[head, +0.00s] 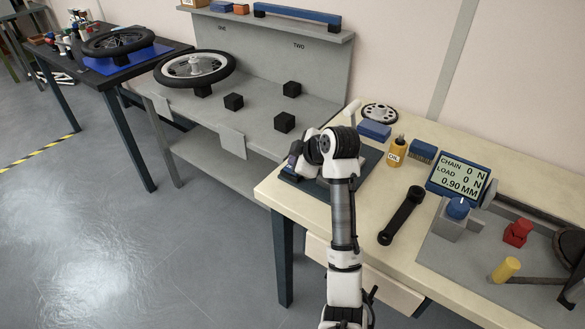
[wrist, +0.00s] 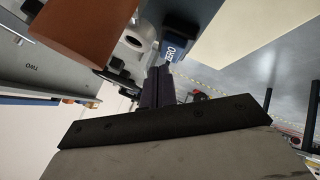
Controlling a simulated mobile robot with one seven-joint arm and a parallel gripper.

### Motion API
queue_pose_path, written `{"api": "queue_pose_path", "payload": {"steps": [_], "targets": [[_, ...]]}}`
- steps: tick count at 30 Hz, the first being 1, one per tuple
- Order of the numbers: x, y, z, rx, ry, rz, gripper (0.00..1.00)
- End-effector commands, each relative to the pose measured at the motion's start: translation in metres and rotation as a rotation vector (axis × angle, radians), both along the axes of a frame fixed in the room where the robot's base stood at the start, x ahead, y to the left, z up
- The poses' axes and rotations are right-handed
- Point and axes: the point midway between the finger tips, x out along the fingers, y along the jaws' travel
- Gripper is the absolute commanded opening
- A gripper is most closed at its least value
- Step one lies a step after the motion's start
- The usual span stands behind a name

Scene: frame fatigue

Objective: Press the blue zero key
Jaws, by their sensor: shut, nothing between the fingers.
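The blue zero key (wrist: 172,48), with white lettering, shows in the wrist view just beyond my fingertips. My gripper (wrist: 160,72) is shut and empty, its dark fingers side by side and pointing toward the key. Whether the fingertips touch the key cannot be told. In the head view my arm covers the fingers, and I cannot make out the lettered key there. My arm's end is over a dark plate (head: 369,161) at the near left of the cream table.
On the cream table (head: 345,242) are a yellow canister (head: 395,151), a blue box (head: 374,130), a black wrench-like bar (head: 401,216) and a display (head: 458,177) reading 0 N, 0 N and 0.90 MM. A blue knob (head: 458,208) sits on a grey block. A grey bench with a wheel (head: 194,67) stands left.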

Motion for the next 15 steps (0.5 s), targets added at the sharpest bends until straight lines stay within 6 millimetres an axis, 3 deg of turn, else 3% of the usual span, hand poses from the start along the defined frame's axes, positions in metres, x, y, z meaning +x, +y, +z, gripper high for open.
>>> {"api": "queue_pose_path", "payload": {"steps": [15], "targets": [[0.0,0.0,-0.0087,0.0,0.0,0.0,0.0]]}}
